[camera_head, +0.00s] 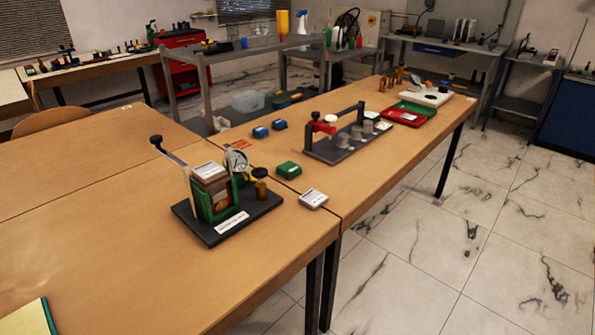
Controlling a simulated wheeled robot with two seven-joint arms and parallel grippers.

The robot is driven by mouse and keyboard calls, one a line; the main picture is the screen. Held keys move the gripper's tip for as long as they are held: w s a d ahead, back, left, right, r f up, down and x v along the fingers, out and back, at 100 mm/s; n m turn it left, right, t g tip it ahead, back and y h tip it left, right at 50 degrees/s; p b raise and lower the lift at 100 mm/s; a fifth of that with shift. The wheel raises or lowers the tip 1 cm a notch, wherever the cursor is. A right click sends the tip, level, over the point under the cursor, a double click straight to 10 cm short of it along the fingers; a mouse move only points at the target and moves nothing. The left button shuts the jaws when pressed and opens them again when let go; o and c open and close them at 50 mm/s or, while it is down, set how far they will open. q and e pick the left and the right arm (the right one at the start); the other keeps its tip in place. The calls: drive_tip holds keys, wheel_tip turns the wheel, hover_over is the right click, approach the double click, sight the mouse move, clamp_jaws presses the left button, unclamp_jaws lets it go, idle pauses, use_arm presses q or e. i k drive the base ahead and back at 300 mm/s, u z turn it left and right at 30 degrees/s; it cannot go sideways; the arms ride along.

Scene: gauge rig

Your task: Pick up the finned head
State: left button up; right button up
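Neither of my grippers is in view. The gauge rig (232,217) stands on the near wooden table, with a black base plate, a green holder (221,212) and a round dial gauge (236,160). A lever with a black knob (156,140) rises at its left. Farther back, a black fixture (318,153) with a red clamp (322,128) carries several grey cylindrical pieces (344,141) in a row. These pieces are small in the picture, and I cannot tell whether any of them is the finned head.
A green box (289,170) and a pale flat block (313,198) lie between the rig and the fixture. Two blue blocks (261,132) and a red tray (409,117) lie farther back. The table's left part is bare, and a yellow-green pad (30,318) lies at the near left.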

sight(289, 169)
drive_tip(key=z, duration=1.95)
drive_tip(key=i, duration=2.05)
drive_tip(key=u, duration=3.7)
